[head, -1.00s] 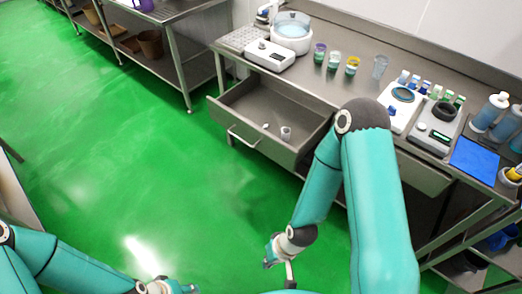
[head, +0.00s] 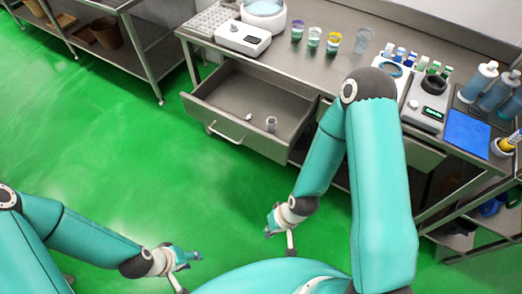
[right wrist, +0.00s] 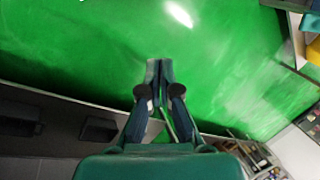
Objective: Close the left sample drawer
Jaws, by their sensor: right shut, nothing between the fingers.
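The left sample drawer (head: 205,107) is a grey metal drawer pulled out from under the steel bench in the head view. Its bar handle (head: 226,134) is on the front panel. A small cup (head: 271,124) and a small white item (head: 249,117) lie inside. My right gripper (head: 271,221) is below the drawer in the picture, apart from it; in the right wrist view its fingers (right wrist: 160,70) are together and empty over green floor. My left gripper (head: 192,256) is at the lower left, over the floor and apart from the drawer; its finger gap is unclear.
The bench (head: 325,72) carries a white scale (head: 243,38), several cups, bottles and a blue mat (head: 467,136). A second drawer front (head: 421,152) shows right of my right arm. A steel rack (head: 137,45) stands at upper left. Green floor in front of the drawer is clear.

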